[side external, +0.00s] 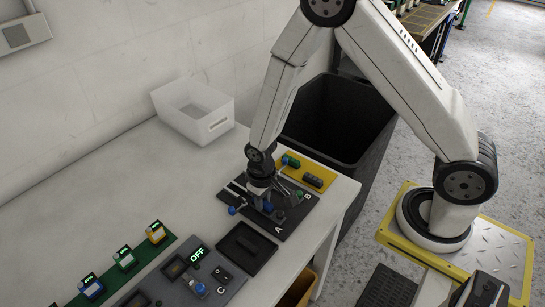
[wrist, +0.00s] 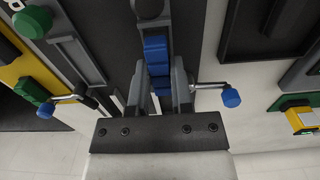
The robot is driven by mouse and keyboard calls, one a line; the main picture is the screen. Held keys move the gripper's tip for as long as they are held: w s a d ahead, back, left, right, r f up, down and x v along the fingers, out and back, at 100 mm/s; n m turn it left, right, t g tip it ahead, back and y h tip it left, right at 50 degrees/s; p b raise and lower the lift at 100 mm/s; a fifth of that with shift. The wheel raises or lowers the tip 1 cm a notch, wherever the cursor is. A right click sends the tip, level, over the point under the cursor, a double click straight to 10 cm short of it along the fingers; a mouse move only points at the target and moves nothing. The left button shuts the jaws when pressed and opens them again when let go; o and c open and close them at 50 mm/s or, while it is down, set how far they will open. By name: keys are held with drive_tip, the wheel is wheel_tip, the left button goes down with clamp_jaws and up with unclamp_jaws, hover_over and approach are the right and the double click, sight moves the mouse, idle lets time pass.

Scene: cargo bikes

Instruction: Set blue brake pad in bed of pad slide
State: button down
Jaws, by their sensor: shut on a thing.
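The blue brake pad (wrist: 156,50) is between the two fingers of my gripper (wrist: 161,95) in the wrist view, and the fingers are shut on it. In the side view the gripper (side external: 262,192) points down over the black slide board (side external: 287,222), with a bit of blue (side external: 267,207) at its tip. In the wrist view the pad lines up with a dark slide channel (wrist: 183,30). The fingers hide its lower part, so I cannot tell whether it touches the bed. A lever with a blue knob (wrist: 231,97) is right of the fingers.
A yellow tray (side external: 322,172) holds a green and a dark piece behind the board. An empty black tray (side external: 247,248), a control panel with an OFF display (side external: 197,254) and a white bin (side external: 219,124) stand nearby.

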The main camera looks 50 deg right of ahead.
drive_tip(key=shift+f, duration=0.4)
idle(0.4)
drive_tip(key=shift+c, duration=2.2)
unclamp_jaws()
drive_tip(key=shift+r, duration=0.1)
drive_tip(key=shift+r, duration=3.85)
